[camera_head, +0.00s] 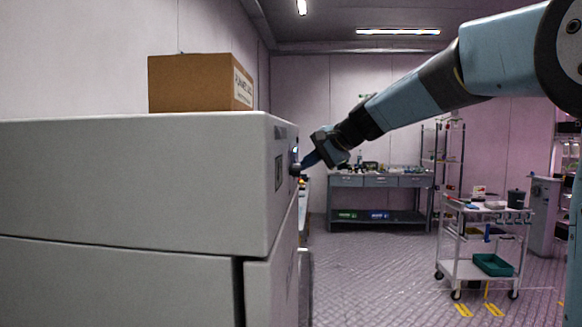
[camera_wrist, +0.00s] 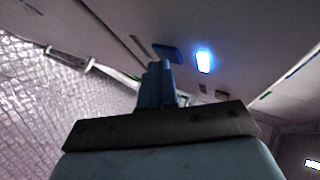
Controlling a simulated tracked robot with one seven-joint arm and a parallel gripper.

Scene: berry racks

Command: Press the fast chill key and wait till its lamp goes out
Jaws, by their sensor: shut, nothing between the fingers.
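The big pale grey cabinet (camera_head: 130,185) fills the left of the head view. Its front panel (camera_wrist: 120,25) shows in the wrist view. A lit blue-white lamp (camera_wrist: 203,61) glows on that panel. A dark blue rectangular piece (camera_wrist: 167,52) sits left of the lamp, just beyond my fingertips; I cannot read any label on it. My gripper (camera_wrist: 158,66) is shut and empty, its fingers pointing at the panel close to that piece. I cannot tell whether they touch. In the head view my gripper (camera_head: 304,162) is at the cabinet's front face, which is seen nearly edge-on.
A cardboard box (camera_head: 190,83) stands on top of the cabinet. A grey workbench (camera_head: 380,181) is at the back wall. A white cart (camera_head: 487,270) with a green tray (camera_head: 492,264) stands at the right. The floor between cabinet and cart is clear.

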